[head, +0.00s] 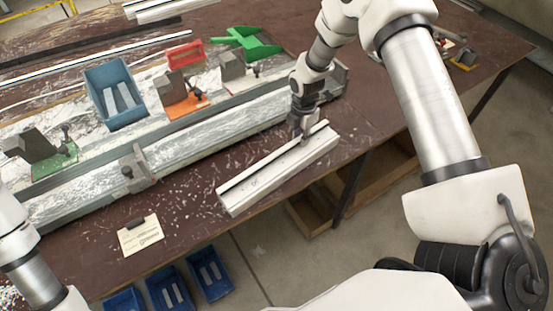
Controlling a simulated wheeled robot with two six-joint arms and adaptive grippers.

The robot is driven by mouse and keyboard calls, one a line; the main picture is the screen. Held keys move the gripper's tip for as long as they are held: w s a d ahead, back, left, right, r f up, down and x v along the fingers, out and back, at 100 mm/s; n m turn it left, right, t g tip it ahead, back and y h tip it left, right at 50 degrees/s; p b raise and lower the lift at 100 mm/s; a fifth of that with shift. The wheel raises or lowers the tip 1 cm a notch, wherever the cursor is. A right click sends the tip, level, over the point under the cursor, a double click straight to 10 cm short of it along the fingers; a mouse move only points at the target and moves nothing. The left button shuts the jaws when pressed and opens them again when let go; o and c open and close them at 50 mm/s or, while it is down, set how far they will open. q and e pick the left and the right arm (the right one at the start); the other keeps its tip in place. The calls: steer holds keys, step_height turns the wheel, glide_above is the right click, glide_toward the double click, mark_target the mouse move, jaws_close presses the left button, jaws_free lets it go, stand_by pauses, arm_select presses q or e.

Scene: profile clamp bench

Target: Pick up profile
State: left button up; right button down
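A pale aluminium profile (275,174) lies at a slant near the front edge of the brown bench (195,198). A groove runs along its length. My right gripper (302,130) points down at the far, upper-right part of the profile, with its fingers at or just above the top. The fingers are small and dark here, so I cannot tell whether they grip the profile or stand open around it. Only part of my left arm shows at the lower left edge; its gripper is out of the picture.
A long metal clamp rail (215,143) runs behind the profile. Clamp blocks stand on orange (181,104) and green (55,162) plates. A blue bin (114,92), a red part (185,54) and a green part (248,42) lie farther back. A clipboard (140,236) lies front left.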

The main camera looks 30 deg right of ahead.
steer(key=shift+s+f, duration=0.3)
steer(key=shift+s, duration=0.05)
steer(key=shift+w+d+r+b, duration=0.1)
steer(key=shift+w+r+b, duration=0.05)
steer(key=shift+r+b, duration=0.9)
steer(key=shift+r, duration=0.45)
steer(key=s+a+r+b, duration=0.2)
steer(key=s+a+b, duration=0.1)
steer(key=s+a, duration=0.7)
steer(key=shift+s, duration=0.95)
